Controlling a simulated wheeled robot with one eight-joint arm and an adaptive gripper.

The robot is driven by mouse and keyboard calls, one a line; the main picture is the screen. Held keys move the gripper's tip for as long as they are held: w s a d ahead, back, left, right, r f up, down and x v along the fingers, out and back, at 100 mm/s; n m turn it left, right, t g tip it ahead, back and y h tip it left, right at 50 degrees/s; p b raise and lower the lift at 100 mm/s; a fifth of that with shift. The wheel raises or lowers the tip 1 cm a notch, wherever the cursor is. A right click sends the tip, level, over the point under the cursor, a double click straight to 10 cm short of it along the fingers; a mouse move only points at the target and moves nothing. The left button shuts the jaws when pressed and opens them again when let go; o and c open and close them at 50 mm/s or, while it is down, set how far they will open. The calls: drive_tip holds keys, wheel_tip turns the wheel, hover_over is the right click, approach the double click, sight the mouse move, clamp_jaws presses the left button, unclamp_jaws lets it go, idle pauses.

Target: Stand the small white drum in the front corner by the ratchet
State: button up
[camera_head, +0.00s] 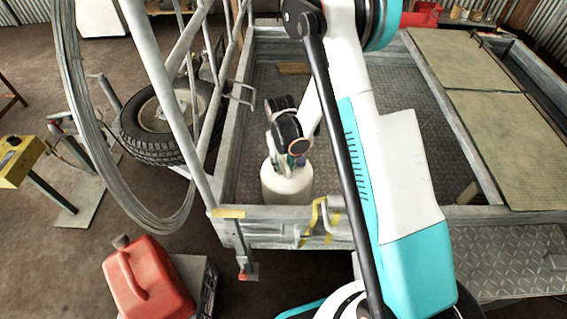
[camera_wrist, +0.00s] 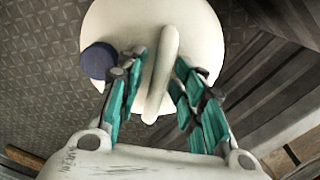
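The small white drum (camera_head: 287,184) stands on the trailer's checker-plate bed (camera_head: 262,95), inside its near left corner. My gripper (camera_head: 298,158) is above the drum's top, partly hidden by my arm. In the wrist view the drum (camera_wrist: 112,22) has a dark blue cap (camera_wrist: 98,60) and a raised white handle (camera_wrist: 163,70). The teal fingers of my gripper (camera_wrist: 161,58) are apart, one on each side of the handle, with a gap visible on the left. A yellow strap (camera_head: 319,213) hangs over the front rail, right of the drum; I cannot make out the ratchet clearly.
A spare wheel (camera_head: 165,118) is outside on the left. A red fuel can (camera_head: 148,278) stands in front.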

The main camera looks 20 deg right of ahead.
drive_tip(key=shift+r, duration=0.1)
drive_tip(key=s+r+t+p, duration=0.2)
drive_tip(key=s+r, duration=0.2)
drive_tip(key=r, duration=1.1)
drive_tip(key=s+r+t+p, duration=0.1)
drive_tip(key=s+r+p, duration=0.15)
drive_tip(key=r, duration=1.25)
drive_tip(key=s+d+r+t, duration=0.1)
drive_tip(key=s+r+t, duration=0.3)
drive_tip(key=s, duration=1.2)
drive_tip(key=shift+s+r+m, duration=0.2)
drive_tip(key=shift+r+m, duration=0.2)
drive_tip(key=shift+r, duration=1.75)
